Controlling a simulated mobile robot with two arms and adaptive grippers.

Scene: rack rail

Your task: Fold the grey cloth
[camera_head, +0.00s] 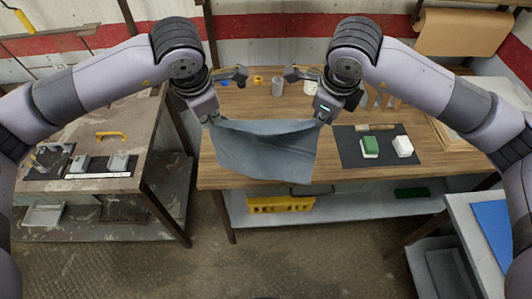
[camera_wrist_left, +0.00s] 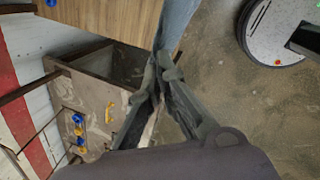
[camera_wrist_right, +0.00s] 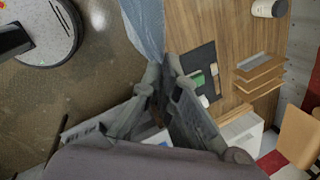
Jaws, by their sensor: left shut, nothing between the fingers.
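The grey cloth (camera_head: 265,150) hangs between my two grippers at the front edge of the wooden table, its upper edge sagging slightly and its lower part draping over the table edge. My left gripper (camera_head: 214,118) is shut at the cloth's upper left corner; no cloth shows clearly between its fingers. In the left wrist view the cloth (camera_wrist_left: 176,22) runs up from beside the fingertips (camera_wrist_left: 165,68). My right gripper (camera_head: 323,117) is shut on the upper right corner. In the right wrist view the cloth (camera_wrist_right: 147,28) reaches the closed fingertips (camera_wrist_right: 162,72).
On the wooden table (camera_head: 440,172), a dark mat (camera_head: 350,155) holds a green-and-white block (camera_head: 370,147) and a white block (camera_head: 403,146). Small cups stand at the back. A brown workbench (camera_head: 150,165) is at left. A yellow crate (camera_head: 280,204) sits on the shelf below.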

